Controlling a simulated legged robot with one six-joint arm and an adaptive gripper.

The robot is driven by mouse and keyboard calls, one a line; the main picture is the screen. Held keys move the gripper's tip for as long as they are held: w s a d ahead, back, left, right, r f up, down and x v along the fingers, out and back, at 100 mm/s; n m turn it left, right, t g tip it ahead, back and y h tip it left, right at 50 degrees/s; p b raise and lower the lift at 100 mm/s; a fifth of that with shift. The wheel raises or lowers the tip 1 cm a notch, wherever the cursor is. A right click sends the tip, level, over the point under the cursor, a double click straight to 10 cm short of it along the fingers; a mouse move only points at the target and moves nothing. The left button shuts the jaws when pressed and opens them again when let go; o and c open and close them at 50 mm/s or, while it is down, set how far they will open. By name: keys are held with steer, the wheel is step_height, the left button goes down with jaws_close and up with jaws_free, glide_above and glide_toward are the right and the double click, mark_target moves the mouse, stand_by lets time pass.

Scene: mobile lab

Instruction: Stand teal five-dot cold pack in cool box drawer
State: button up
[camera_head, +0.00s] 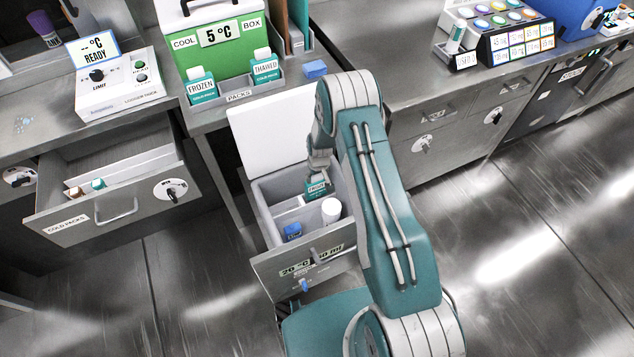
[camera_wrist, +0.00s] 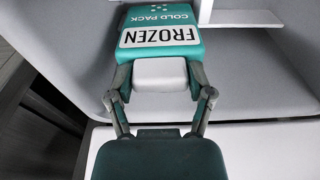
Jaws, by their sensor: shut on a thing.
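A white cylinder (camera_head: 331,209) and a blue block (camera_head: 292,231) stand in the same drawer. The COLD PACKS drawer (camera_head: 120,203) is open at left. Two teal packs, FROZEN (camera_head: 201,87) and THAWED (camera_head: 265,67), stand in a rack before the green cool box (camera_head: 222,52).

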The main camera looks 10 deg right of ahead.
mark_target(317, 185)
steer(key=f, duration=0.4)
steer(key=shift+d, duration=0.35)
steer(key=shift+a, duration=0.1)
steer(key=o, duration=1.3)
steer(key=shift+a, duration=0.1)
